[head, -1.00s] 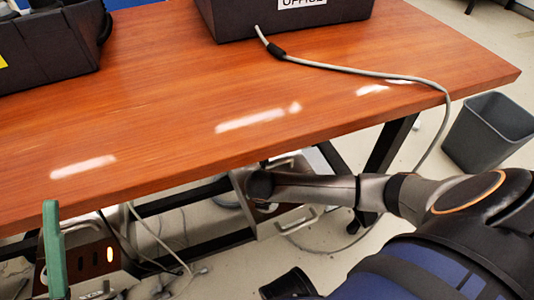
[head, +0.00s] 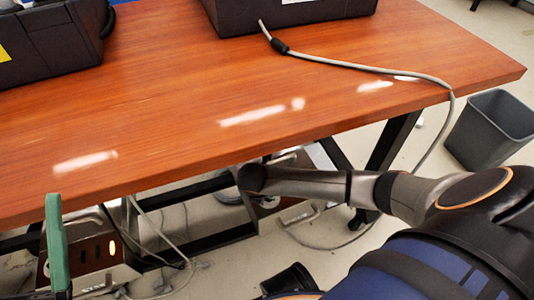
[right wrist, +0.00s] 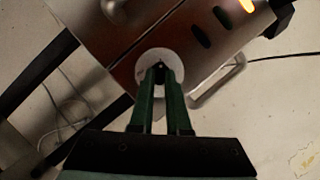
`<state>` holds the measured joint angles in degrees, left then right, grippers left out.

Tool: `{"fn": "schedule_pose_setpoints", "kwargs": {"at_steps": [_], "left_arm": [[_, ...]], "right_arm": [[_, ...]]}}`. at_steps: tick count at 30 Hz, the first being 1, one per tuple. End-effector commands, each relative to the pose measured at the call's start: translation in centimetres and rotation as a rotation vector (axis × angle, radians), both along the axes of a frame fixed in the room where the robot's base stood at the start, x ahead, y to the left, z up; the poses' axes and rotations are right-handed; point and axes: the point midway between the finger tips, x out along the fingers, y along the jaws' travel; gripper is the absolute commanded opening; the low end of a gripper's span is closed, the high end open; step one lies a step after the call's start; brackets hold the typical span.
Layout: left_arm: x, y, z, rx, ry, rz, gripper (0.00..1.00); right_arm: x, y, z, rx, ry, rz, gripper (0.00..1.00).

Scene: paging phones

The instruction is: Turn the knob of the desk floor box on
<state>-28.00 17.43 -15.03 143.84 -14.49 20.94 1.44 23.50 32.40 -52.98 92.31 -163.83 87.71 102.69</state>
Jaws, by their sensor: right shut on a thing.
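The desk floor box is a brown metal box with dark slots and a lit orange one; its face (right wrist: 180,22) fills the top of the right wrist view. A round pale plate (right wrist: 148,60) surrounds its knob. My right gripper (right wrist: 159,70) has its green fingers closed together at the middle of this plate, on the knob, which they mostly hide. In the head view my right arm reaches under the table edge to this box, and my wrist hides the fingertips. At the lower left, a green upright piece (head: 56,245) looks like my left gripper; its jaw gap does not show.
The wooden table (head: 200,140) overhangs the box. A second box (head: 90,255) with a lit orange slot stands at the lower left. Dark boxes (head: 55,45) sit on the table. Cables lie on the floor.

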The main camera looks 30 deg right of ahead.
Motion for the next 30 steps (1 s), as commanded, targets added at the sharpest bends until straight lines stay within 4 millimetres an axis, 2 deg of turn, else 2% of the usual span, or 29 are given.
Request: {"fn": "schedule_pose_setpoints", "kwargs": {"at_steps": [1,8,17,22,30], "left_arm": [[0.0,0.0,0.0,0.0,0.0,0.0,0.74],[0.0,0.0,0.0,0.0,0.0,-0.001,0.74],[0.0,0.0,0.1,0.0,0.002,-0.002,0.74],[0.0,0.0,1.5,-0.009,0.002,-0.005,0.74],[-0.2,0.5,4.9,-0.04,-0.006,-0.019,0.74]], "right_arm": [[0.1,-0.1,0.1,-0.001,-0.004,-0.003,0.18],[0.1,-0.1,0.1,-0.001,-0.003,-0.001,0.44],[0.0,0.0,0.3,0.0,-0.001,0.0,0.45],[-0.4,0.7,2.4,0.0,-0.003,0.002,0.45],[-1.6,2.6,8.0,0.0,-0.003,0.002,0.45]]}}
